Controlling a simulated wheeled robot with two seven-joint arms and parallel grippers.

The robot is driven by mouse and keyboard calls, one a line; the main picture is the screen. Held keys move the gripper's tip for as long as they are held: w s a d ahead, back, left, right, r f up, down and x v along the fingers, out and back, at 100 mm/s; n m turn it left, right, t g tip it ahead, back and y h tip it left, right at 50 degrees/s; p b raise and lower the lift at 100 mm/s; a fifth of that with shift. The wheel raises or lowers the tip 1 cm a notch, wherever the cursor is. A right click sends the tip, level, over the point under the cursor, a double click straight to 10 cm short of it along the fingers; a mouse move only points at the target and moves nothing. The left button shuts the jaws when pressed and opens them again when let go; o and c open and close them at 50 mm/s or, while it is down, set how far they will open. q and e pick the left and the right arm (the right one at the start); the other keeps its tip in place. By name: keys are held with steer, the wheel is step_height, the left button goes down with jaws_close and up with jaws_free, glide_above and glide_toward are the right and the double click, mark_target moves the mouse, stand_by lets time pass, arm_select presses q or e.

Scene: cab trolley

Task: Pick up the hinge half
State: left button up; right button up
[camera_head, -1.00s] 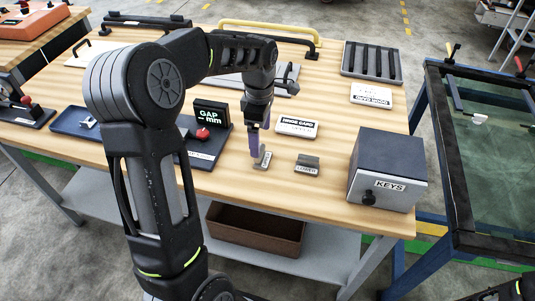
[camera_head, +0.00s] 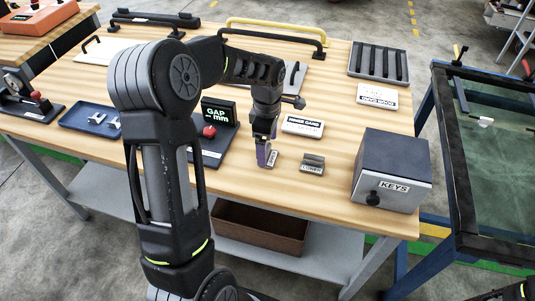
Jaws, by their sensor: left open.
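A small grey hinge half (camera_head: 272,159) with a pale label stands on the wooden table near its front edge. A second small grey hinge half (camera_head: 313,164), its label seeming to read LOWER, stands just to its right. My left gripper (camera_head: 264,157) points down at the left side of the first piece, with its purple-tinted fingers open. The fingers hide part of that piece, and I cannot tell whether they touch it. My right gripper is out of view.
A dark KEYS box (camera_head: 391,172) stands at the right front. A white hinge card (camera_head: 303,125) lies behind the pieces. A dark GAP gauge stand (camera_head: 218,113) is to the left. A blue tray (camera_head: 75,125) holds silver parts. A brown bin (camera_head: 259,229) sits on the lower shelf.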

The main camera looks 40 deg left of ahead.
mark_target(268, 149)
arm_select(q)
step_height(268, 149, down, 3)
steer(key=shift+w+f, duration=0.1)
steer(key=shift+f, duration=0.05)
steer(key=shift+c, duration=0.6)
jaws_close()
step_height(268, 149, up, 10)
steer(key=shift+r+b, duration=0.1)
steer(key=shift+b, duration=0.25)
stand_by(0.9)
stand_by(0.5)
